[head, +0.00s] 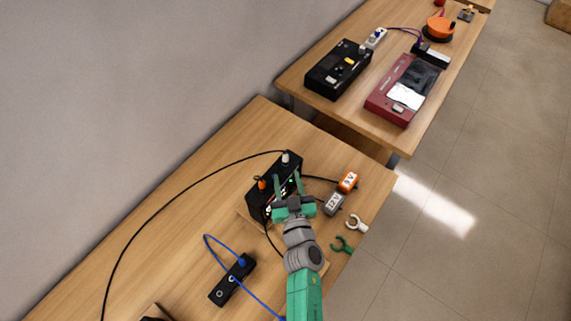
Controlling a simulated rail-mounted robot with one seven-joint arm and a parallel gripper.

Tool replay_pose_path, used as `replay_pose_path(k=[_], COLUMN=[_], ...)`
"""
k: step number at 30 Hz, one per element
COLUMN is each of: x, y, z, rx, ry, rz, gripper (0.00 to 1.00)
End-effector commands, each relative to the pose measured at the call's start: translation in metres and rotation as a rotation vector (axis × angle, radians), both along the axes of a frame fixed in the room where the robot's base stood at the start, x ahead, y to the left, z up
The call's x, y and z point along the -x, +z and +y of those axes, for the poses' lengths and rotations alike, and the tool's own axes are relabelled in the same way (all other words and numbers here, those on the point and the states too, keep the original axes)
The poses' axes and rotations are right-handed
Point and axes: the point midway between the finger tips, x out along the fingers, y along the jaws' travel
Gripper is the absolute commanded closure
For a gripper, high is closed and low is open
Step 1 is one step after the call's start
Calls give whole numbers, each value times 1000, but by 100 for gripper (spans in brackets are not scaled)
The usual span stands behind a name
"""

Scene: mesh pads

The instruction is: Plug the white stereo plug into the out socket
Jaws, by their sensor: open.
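My gripper (288,182) is open, with its two green fingers at the front of a black box (255,197) on the near table. A small white piece (285,157), likely the white plug, stands at the box's far end, where a black cable meets it. A small orange piece (262,184) is on the box's left side. The fingers appear to be in front of the box and apart from the white piece. The gripper covers part of the box's front. No socket labels can be read, so I cannot tell which is the out socket.
White (357,223) and green (343,244) clips lie near the table's right edge. A black strip (220,293) with a blue cable lies left. A second table holds other devices.

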Motion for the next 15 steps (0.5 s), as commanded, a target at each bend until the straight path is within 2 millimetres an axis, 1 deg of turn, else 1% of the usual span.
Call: replay_pose_path(k=[3, 6, 9, 12, 14, 15], x=[-3, -14, -26, -30, -39, -47], y=[0, -3, -1, 0, -2, -3], z=[1, 2, 4, 4, 4, 4], rx=[1, 2, 1, 2, 3, 4], ry=[1, 2, 2, 0, 1, 2], rz=[-2, -3, -3, -2, -5, -6], gripper=[59, 59, 59, 59, 59, 59])
